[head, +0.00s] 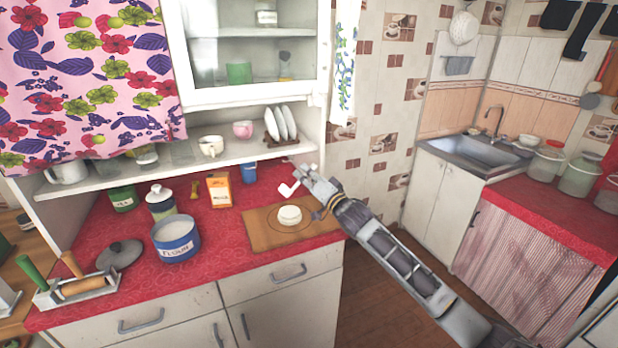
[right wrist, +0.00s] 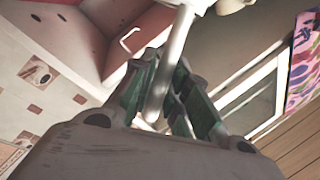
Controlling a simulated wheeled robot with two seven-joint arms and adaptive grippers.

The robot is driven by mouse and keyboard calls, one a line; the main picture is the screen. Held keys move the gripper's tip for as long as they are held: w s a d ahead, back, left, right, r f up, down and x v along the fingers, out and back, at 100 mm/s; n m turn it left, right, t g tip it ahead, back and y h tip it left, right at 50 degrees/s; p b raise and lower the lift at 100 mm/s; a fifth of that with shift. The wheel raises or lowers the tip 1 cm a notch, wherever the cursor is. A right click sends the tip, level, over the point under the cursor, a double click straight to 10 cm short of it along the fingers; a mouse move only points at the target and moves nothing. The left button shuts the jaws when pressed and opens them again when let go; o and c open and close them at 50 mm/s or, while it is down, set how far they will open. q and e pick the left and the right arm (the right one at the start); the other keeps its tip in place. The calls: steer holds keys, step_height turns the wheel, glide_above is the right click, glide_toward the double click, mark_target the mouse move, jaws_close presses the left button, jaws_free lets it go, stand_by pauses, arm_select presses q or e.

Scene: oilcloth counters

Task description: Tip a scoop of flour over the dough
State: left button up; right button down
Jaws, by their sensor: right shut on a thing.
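The round, pale dough (head: 289,215) lies on a wooden board (head: 258,238) near the right end of the red counter. A dark ring is marked on the board around the dough. My right gripper (head: 307,178) is above the board's back right part, shut on the handle of a small white scoop (head: 289,190). The scoop is in the air, above and behind the dough as seen. In the right wrist view the pale handle (right wrist: 172,65) runs between the green-padded fingers. The scoop's contents cannot be made out. The blue flour tin (head: 176,247) stands open, with white flour inside. My left gripper is out of view.
An orange carton (head: 218,190), a lidded jar (head: 160,201) and a green tin (head: 122,199) stand behind the flour tin. A grey lid (head: 120,254) and a rack with a rolling pin (head: 82,287) are at left. A shelf with plates (head: 281,123) overhangs the counter's back.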

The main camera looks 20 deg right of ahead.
steer(key=shift+s+a, duration=0.1)
steer(key=shift+a, duration=0.3)
steer(key=shift+d+f+n+h, duration=0.25)
steer(key=shift+f+n+h, duration=0.15)
steer(key=shift+f+n, duration=0.25)
steer(key=shift+n, duration=0.35)
steer(key=shift+r, duration=0.1)
